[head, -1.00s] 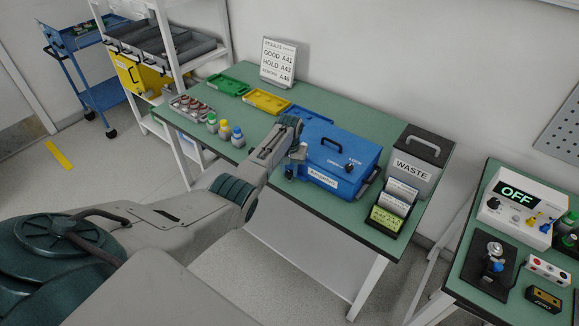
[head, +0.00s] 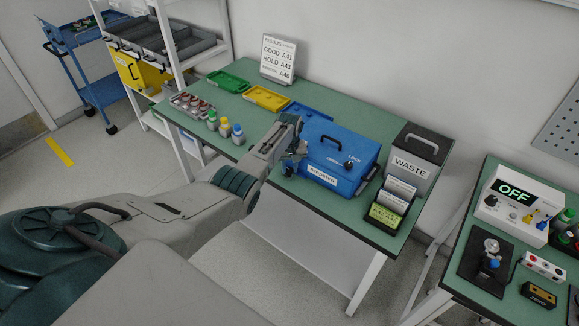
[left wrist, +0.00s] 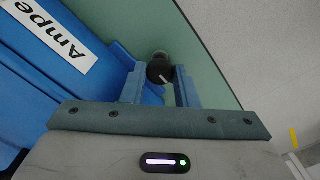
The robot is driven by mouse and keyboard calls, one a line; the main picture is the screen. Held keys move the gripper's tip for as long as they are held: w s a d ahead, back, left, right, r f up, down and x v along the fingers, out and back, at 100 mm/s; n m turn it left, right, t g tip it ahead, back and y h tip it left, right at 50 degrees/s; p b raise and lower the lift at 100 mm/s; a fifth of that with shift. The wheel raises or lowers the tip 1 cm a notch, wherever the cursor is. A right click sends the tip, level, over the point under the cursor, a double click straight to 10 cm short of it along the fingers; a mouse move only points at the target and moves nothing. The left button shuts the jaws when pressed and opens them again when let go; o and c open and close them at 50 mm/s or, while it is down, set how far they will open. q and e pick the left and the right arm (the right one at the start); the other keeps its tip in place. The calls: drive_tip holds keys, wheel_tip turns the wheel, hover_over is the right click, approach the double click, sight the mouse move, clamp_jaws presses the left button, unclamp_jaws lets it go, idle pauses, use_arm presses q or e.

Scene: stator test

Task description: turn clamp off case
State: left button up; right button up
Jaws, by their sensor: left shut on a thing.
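The blue case (head: 335,150) stands closed on the green bench, with a white label on its front. It also shows in the left wrist view (left wrist: 75,85), where the label starts "Ampe". A dark round knob (left wrist: 159,67) with a white mark, apparently the clamp, is at the case's end. It is a small dark shape in the head view (head: 288,171). My left gripper (left wrist: 160,80) is shut on this knob, one finger on each side; in the head view the gripper (head: 291,163) is at the case's left end. My right gripper is not in view.
A waste bin (head: 413,160) and a card holder (head: 390,205) stand right of the case. Small bottles (head: 225,130) and coloured trays (head: 266,98) are left and behind. A second bench at right holds a meter reading OFF (head: 516,193).

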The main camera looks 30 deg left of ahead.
sight(289, 169)
use_arm(q)
drive_tip(key=shift+w+r, duration=0.1)
drive_tip(key=o, duration=1)
wheel_tip(289, 169, up, 11)
drive_tip(key=shift+f+b, duration=0.15)
drive_tip(key=shift+b, duration=0.85)
